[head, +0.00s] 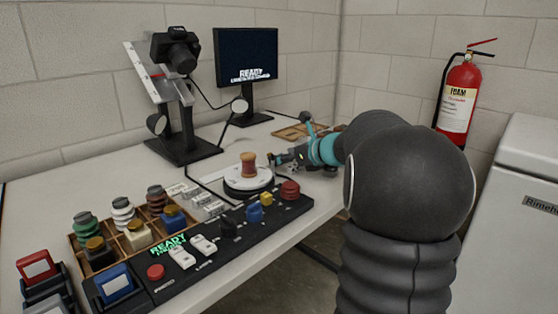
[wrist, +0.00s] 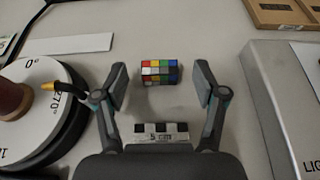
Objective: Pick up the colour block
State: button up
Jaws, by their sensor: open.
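The colour block (wrist: 158,71) is a small box with red, green, yellow, blue, orange and white squares. In the wrist view it lies on the table top between the fingertips of my gripper (wrist: 160,85), with a gap on both sides. My gripper is open and empty. In the head view my gripper (head: 284,160) is low over the table at the end of my arm, right of the turntable. I cannot make out the colour block in the head view.
A round white turntable (wrist: 42,98) with a spool (head: 249,165) stands close left of my gripper. A scale bar marked 5 cm (wrist: 161,128) lies below the block. A grey box (wrist: 285,90) is at right, a wooden tray (wrist: 285,12) at top right. A control panel (head: 228,232) is in front.

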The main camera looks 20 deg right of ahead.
jog(key=x, duration=0.2)
jog(key=shift+w+a+f, duration=0.15)
jog(key=shift+w, duration=0.1)
jog(key=shift+c, duration=0.3)
jog(key=c, duration=1)
jog(key=shift+r, duration=0.55)
notch_tip(320, 180, up, 4)
jog(key=shift+f+p, duration=0.2)
jog(key=shift+p, duration=0.3)
jog(key=s+d+r, duration=0.6)
jog(key=d, duration=0.4)
jog(key=shift+s+r+p, duration=0.2)
jog(key=shift+s+p, duration=0.05)
jog(key=shift+p, duration=0.1)
